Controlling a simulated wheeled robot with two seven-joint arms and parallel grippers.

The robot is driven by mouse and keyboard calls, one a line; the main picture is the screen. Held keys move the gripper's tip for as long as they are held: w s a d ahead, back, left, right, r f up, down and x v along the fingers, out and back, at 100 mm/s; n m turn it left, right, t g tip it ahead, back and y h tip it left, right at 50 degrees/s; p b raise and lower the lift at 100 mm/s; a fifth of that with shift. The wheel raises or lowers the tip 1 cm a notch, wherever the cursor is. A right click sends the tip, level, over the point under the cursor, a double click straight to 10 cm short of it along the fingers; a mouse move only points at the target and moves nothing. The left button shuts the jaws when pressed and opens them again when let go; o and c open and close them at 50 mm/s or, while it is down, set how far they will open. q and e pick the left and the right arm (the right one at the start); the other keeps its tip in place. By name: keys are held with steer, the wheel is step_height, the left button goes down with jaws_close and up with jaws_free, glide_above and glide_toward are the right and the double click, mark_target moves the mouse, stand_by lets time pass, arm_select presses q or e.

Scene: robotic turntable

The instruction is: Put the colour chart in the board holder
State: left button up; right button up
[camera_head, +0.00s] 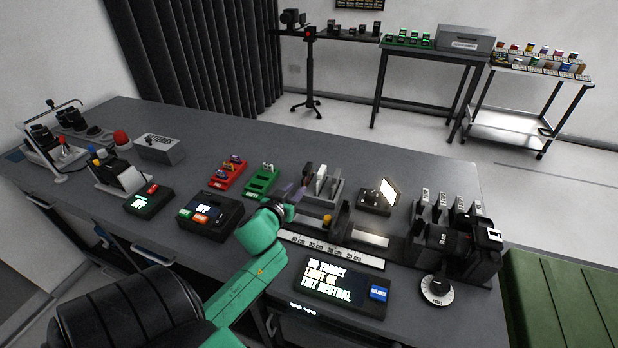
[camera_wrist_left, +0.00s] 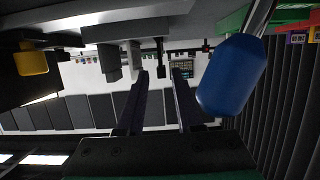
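My left gripper (camera_head: 292,192) is just left of a grey rack (camera_head: 333,198) that holds several thin upright boards, one white (camera_head: 321,180). In the left wrist view its two dark fingers (camera_wrist_left: 160,100) are apart with nothing between them. Boards (camera_wrist_left: 111,62) show beyond the fingertips there. I cannot tell which board is the colour chart; no coloured face shows. A dark upright piece (camera_head: 341,218) stands by the ruler and may be the board holder. The display (camera_head: 335,284) reads "NO TARGET". My right gripper is not in view.
A blue handle (camera_wrist_left: 231,75) on a metal rod is close beside the fingers in the wrist view. A yellow knob (camera_head: 327,219), a lit panel (camera_head: 389,191), a camera (camera_head: 450,243) and a green tray (camera_head: 262,181) stand around.

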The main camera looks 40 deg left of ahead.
mark_target(304, 172)
arm_select(q)
steer(key=w+a, duration=0.1)
steer(key=w, duration=0.2)
steer(key=w+a+p, duration=0.1)
steer(key=w, duration=0.2)
steer(key=w+a, duration=0.1)
steer(key=w, duration=0.2)
steer(key=shift+w+a+f, duration=0.1)
steer(key=shift+w+a, duration=0.15)
steer(key=shift+w, duration=0.15)
steer(key=shift+w+f, duration=0.1)
steer(key=shift+w, duration=0.05)
jaws_close()
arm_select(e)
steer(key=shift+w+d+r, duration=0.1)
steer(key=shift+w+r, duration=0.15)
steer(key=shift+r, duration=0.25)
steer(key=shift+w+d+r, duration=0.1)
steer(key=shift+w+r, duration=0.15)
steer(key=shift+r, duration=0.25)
